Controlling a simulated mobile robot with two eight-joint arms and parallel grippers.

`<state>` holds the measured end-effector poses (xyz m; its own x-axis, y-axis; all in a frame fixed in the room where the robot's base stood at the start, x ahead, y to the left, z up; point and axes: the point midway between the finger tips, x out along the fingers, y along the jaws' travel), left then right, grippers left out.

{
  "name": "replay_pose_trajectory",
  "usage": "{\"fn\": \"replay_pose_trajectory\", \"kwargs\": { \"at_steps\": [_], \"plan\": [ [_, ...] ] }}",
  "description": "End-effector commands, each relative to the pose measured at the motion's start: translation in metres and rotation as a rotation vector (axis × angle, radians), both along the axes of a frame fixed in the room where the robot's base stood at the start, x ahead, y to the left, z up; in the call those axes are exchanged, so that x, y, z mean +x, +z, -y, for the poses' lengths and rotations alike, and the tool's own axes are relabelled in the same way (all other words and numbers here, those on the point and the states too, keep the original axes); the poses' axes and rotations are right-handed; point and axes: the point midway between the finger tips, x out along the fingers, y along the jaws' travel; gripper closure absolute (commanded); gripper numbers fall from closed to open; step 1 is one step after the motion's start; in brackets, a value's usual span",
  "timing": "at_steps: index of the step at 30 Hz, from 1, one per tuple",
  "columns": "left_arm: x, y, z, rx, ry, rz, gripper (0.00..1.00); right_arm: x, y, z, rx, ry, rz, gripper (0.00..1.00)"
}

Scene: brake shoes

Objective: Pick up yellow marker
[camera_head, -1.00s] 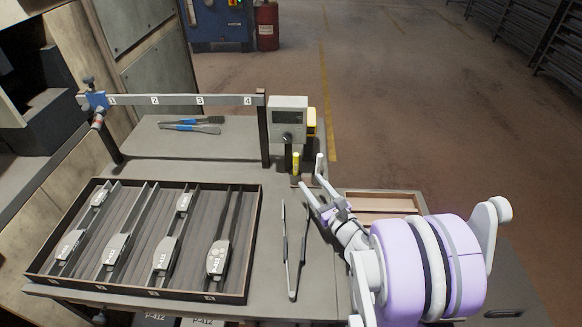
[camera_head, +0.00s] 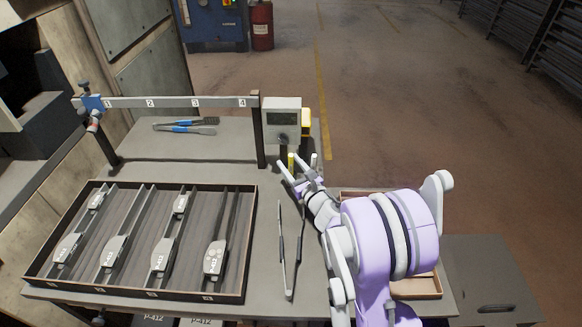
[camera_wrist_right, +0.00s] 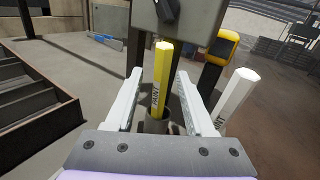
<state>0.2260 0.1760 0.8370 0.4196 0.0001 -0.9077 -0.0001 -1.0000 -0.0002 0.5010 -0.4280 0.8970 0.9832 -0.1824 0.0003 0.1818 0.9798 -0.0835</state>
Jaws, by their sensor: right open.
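The yellow marker (camera_wrist_right: 161,75) stands upright in a small grey holder (camera_wrist_right: 157,122) on the table, with PAINT lettered on its side. In the head view only a bit of the yellow marker (camera_head: 291,160) shows beside my right gripper (camera_head: 296,165). In the right wrist view my right gripper (camera_wrist_right: 158,92) is open, with one finger on each side of the marker and visible gaps between. A white marker (camera_wrist_right: 236,98) stands just outside the right finger. My left gripper does not show.
A grey gauge box (camera_head: 283,118) stands right behind the marker, with a yellow device (camera_wrist_right: 222,47) to its right. A tray (camera_head: 140,293) of brake shoes lies at left. Callipers or tongs (camera_head: 290,255) lie in front. A wooden box (camera_head: 425,286) is partly behind my right arm.

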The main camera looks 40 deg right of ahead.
Motion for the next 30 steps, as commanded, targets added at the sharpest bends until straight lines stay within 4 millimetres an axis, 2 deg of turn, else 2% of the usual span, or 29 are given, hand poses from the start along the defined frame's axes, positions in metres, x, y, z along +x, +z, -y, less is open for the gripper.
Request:
{"fn": "replay_pose_trajectory", "kwargs": {
  "at_steps": [1,9,10,25,30],
  "plan": [
    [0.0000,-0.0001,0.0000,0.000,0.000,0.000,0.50,-0.0002,0.0000,0.0000,0.000,0.000,0.000,0.48],
    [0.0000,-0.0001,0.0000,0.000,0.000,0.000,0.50,-0.0005,0.0000,-0.0001,0.000,0.000,0.000,0.96],
    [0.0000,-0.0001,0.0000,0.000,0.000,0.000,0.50,-0.0005,0.0000,-0.0001,0.000,0.000,0.000,1.00],
    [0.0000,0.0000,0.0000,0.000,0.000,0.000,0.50,-0.0007,0.0005,-0.0003,0.001,0.000,0.000,1.00],
    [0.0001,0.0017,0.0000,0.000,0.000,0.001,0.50,-0.0018,0.0080,-0.0012,0.001,0.000,0.000,1.00]
  ]
}}
